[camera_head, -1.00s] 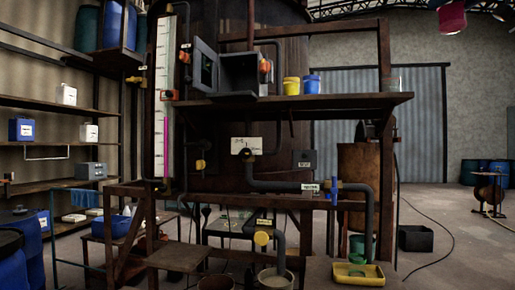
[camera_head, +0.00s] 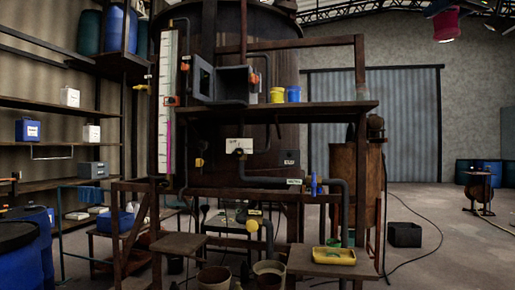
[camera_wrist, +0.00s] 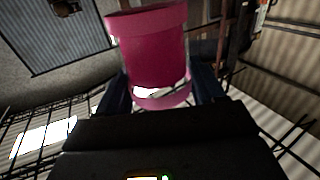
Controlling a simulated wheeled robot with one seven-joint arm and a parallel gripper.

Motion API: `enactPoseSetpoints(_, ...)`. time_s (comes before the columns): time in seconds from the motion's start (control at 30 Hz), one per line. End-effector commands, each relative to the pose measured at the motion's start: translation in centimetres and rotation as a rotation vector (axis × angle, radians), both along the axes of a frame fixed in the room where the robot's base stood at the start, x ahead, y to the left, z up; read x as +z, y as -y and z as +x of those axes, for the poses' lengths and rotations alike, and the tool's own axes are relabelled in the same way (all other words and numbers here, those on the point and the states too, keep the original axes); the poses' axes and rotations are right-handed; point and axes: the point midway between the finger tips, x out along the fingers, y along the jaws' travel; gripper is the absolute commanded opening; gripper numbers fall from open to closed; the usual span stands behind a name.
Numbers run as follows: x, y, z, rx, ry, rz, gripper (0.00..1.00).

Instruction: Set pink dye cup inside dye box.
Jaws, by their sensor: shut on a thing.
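The pink dye cup (camera_head: 447,25) is high at the top right corner in the head view, held in the air well to the right of the shelf. It fills the upper middle of the wrist view (camera_wrist: 150,45). My gripper (camera_wrist: 163,92) is shut on it, with a dark finger on either side. A grey box (camera_head: 234,84), apparently the dye box, stands on the upper shelf with its door open to the left. Its inside looks dark, and I cannot tell what is in it.
A yellow cup (camera_head: 278,95) and a blue cup (camera_head: 294,94) stand right of the box on the brown shelf (camera_head: 330,110). An upright post and a top beam (camera_head: 320,43) frame the shelf. A yellow tray (camera_head: 333,256) lies on a low platform.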

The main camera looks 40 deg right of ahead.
Motion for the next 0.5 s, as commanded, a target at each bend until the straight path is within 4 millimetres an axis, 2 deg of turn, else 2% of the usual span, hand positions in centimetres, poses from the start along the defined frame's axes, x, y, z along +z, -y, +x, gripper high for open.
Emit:
enactPoseSetpoints(0.27,-3.5,2.1,3.2,0.017,-0.001,0.005,0.32)
enactPoseSetpoints(0.5,-8.5,4.1,7.5,0.030,-0.002,0.006,0.32)
